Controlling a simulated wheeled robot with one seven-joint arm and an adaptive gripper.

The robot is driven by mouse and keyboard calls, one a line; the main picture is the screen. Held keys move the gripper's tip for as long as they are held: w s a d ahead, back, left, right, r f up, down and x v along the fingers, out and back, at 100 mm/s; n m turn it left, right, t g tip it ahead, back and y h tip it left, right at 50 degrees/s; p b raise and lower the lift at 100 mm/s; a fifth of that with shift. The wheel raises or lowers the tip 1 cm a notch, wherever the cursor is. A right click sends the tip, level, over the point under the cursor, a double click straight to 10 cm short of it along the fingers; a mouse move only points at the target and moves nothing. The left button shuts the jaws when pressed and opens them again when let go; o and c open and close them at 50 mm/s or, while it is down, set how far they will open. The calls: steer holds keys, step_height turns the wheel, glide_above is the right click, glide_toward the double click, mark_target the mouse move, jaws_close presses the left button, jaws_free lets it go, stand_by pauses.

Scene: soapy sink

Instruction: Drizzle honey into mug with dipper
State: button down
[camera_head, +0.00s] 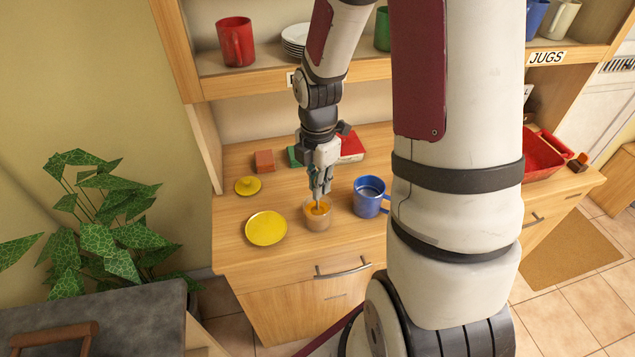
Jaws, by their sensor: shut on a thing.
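My gripper (320,184) points down over the counter and is shut on a thin dipper (318,205), of which only a short length shows below the fingers. The dipper's lower end is in a small honey jar (317,224) with orange honey at its top. The dipper's head is hidden in the honey. The blue mug (368,198) stands upright just right of the jar, apart from it. Its handle is on the right, near my arm.
A yellow plate (266,229) lies left of the jar, and a yellow lid-like disc (248,186) lies behind it. An orange-brown block (264,161) and a red item (351,147) sit at the back. A shelf with a red mug (235,42) overhangs the wooden counter (234,206).

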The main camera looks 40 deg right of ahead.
steer(key=shift+s+r+p, duration=0.1)
steer(key=shift+r+p, duration=0.8)
steer(key=shift+r, duration=0.4)
steer(key=shift+r+p, duration=1.75)
steer(key=shift+r, duration=1.4)
steer(key=shift+d, duration=0.1)
